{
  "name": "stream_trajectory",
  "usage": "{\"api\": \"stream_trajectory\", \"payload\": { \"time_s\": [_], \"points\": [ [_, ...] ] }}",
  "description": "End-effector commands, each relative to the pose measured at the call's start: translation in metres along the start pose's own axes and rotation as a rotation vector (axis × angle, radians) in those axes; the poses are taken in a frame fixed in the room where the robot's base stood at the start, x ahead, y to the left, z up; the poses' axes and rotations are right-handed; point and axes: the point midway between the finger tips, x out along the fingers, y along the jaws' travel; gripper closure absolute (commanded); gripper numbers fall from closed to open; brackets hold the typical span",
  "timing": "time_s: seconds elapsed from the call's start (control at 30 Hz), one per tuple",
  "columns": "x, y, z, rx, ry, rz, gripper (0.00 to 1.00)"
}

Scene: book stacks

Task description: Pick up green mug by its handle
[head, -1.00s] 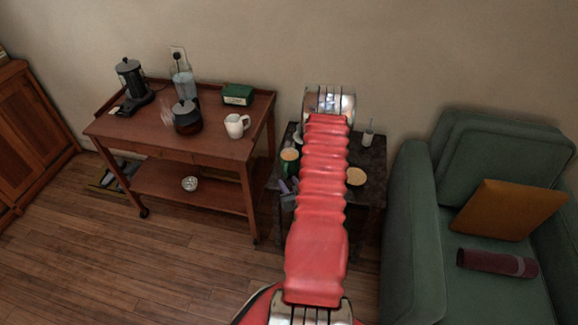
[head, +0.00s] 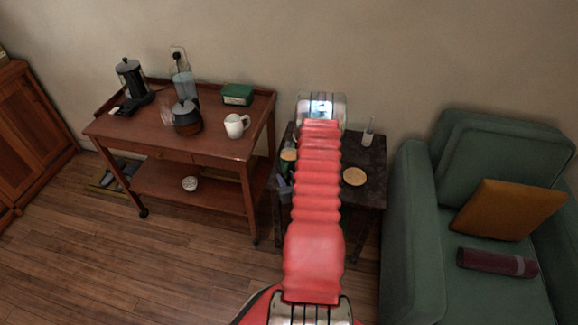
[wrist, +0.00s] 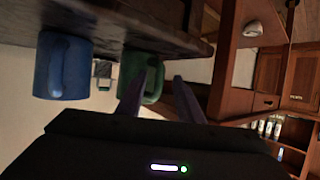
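The green mug (wrist: 140,66) is in the middle of the wrist view, which shows the room upside down, with the mug against the dark table top. In the head view the green mug (head: 287,166) is mostly hidden behind my red arm. My gripper (wrist: 160,82) is open, with two dark fingers apart. The left finger overlaps the mug's body in the picture. The right finger is to the right of the mug. The handle seems to lie between the fingers, but I cannot tell whether anything touches. In the head view, my arm hides the fingers.
A blue mug (wrist: 62,66) stands close beside the green one in the wrist view. The small dark table (head: 372,155) also bears a round tan disc (head: 354,177) and a small container (head: 368,136). A wooden trolley (head: 215,148) is on the left and a green armchair (head: 408,215) on the right.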

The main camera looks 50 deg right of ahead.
Motion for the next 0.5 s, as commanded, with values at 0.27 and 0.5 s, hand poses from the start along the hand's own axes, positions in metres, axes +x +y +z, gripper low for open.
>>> {"api": "stream_trajectory", "payload": {
  "time_s": [0.27, 0.5],
  "points": [
    [-0.0003, 0.0, -0.0002, 0.0, 0.0, 0.0, 0.67],
    [-0.0003, 0.0, -0.0002, 0.0, 0.001, 0.0, 0.77]
  ]
}}
